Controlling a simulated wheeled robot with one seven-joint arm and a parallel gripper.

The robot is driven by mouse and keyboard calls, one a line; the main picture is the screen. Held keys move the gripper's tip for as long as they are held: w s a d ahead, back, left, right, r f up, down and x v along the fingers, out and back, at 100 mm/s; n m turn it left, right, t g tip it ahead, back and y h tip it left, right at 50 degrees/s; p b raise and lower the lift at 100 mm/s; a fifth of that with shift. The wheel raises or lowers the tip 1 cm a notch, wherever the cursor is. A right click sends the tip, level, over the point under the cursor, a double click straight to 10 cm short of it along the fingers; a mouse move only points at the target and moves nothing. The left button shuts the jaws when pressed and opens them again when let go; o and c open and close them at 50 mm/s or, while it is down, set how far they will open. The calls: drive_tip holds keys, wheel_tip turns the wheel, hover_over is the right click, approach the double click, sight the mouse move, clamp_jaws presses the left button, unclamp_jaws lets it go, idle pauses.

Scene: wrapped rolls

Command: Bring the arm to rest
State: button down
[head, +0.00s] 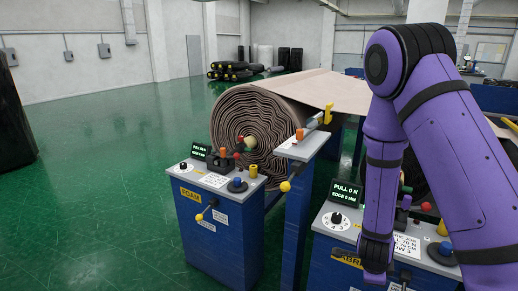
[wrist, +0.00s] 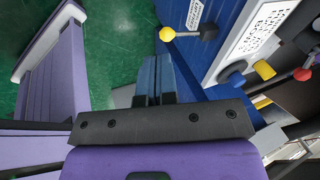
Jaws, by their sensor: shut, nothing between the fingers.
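My purple arm (head: 381,170) hangs bent on the right of the head view, its forearm pointing down in front of a blue control cabinet. In the wrist view my gripper (wrist: 155,62) shows as two narrow fingers side by side beyond a dark bar. The fingers are shut and hold nothing. In the head view the fingertips cannot be made out.
A blue cabinet marked FOAM (head: 220,215) stands left of centre, beside a large wrapped roll (head: 248,128). A second blue cabinet (head: 328,262) is close behind my forearm. In the wrist view a blue panel with a yellow-knobbed lever (wrist: 190,34) is near the fingers. Green floor (head: 110,160) is clear at left.

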drive_tip(key=s+a+r+n+t+y, duration=0.15)
drive_tip(key=r+n, duration=0.25)
drive_tip(key=r, duration=0.4)
drive_tip(key=a+r+n+y, duration=0.2)
drive_tip(key=r+n, duration=0.1)
drive_tip(key=r, duration=0.6)
drive_tip(key=a+r+n+y, duration=0.15)
drive_tip(key=r+n, duration=0.25)
drive_tip(key=r, duration=0.4)
drive_tip(key=s+d+r+n+h, duration=0.1)
drive_tip(key=s+d+r+n, duration=0.1)
drive_tip(key=s+r+n, duration=0.9)
drive_tip(key=s+r+t, duration=0.1)
drive_tip(key=s+r, duration=0.5)
drive_tip(key=s, duration=0.2)
drive_tip(key=shift+h, duration=0.3)
